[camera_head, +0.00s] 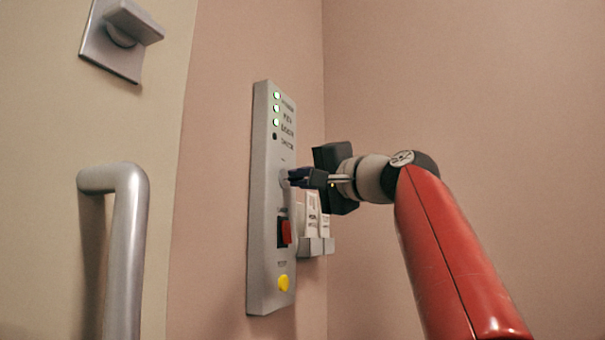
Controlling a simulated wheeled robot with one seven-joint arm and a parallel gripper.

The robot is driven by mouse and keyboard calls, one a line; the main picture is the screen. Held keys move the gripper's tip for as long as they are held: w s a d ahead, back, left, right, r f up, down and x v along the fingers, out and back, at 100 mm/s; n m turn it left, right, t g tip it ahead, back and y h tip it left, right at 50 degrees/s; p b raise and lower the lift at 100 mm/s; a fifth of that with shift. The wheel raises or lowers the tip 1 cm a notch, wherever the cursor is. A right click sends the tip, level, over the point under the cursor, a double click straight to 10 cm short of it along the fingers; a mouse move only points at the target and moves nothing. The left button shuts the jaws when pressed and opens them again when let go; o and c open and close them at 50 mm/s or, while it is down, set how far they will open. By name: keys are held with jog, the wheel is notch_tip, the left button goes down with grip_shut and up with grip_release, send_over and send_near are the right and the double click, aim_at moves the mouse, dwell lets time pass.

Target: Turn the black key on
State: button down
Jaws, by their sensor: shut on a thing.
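A tall grey control panel (262,215) is fixed to the wall in the middle of the head view. The black key (297,174) sits in a round keyhole in the upper middle of the panel. My gripper (308,178) reaches in from the right and is shut on the key. Its fingers and body hide most of the key, so the key's turn angle is hard to tell. Several small lamps (276,109) sit at the panel's top; the upper ones are lit green and the lowest is dark.
Below the key, the panel has a red switch (286,232) and a yellow button (283,283). A small holder with cards (316,246) hangs on the wall behind, right of the panel. A door with a metal handle (127,250) and a latch (122,35) stands at left.

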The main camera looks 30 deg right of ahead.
jog(key=shift+r+m+g+h+p, duration=0.15)
jog(key=shift+m+g+p, duration=0.25)
jog(key=shift+m+p, duration=0.55)
jog(key=shift+f+m+g+h+p, duration=0.1)
jog(key=shift+m+g+h+p, duration=0.25)
jog(key=shift+m, duration=1)
jog(key=c, duration=1.6)
grip_release()
jog(key=shift+o, duration=0.2)
jog(key=b+v, duration=0.2)
jog(key=v, duration=0.5)
jog(key=shift+s, duration=0.35)
